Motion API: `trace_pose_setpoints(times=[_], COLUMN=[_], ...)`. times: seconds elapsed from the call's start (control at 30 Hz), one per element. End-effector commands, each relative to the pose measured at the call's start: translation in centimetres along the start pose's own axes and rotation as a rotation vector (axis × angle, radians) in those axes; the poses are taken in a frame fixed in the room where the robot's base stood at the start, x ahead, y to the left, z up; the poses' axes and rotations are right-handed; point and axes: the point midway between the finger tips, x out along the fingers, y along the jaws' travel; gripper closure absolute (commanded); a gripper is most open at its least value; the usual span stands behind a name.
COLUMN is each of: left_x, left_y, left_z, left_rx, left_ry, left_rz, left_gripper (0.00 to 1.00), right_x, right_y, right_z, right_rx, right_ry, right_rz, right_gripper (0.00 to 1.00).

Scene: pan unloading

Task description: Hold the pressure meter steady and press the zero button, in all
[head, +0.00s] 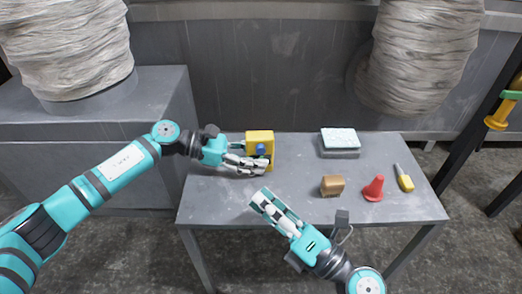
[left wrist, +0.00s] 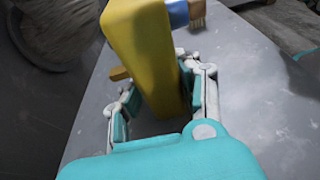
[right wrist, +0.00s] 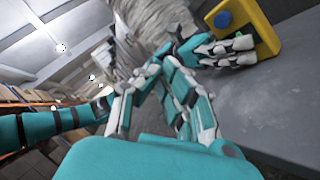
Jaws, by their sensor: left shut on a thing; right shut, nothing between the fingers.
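The table's front left is clear.

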Motion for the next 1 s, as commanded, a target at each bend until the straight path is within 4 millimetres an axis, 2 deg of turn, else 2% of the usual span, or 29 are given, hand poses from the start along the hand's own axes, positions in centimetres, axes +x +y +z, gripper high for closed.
trace_pose_setpoints(times=[0.1,0.57,1.0], left_x=[0.0,0.0,0.0], left_y=[0.0,0.0,0.0], left_z=[-0.1,-0.1,-0.1], left_rx=[-0.001,-0.001,0.000], left_ry=[0.002,0.002,0.002], left_rz=[0.000,0.000,0.000], left_gripper=[0.85,0.85,0.85], right_x=[-0.2,0.2,4.2], right_y=[-0.7,-1.1,-3.9], right_z=[-0.3,0.0,3.1], right_rx=[-0.040,-0.045,-0.044], right_ry=[0.004,0.003,0.002], right_rz=[-0.026,-0.026,-0.025], right_gripper=[1.00,1.00,1.00])
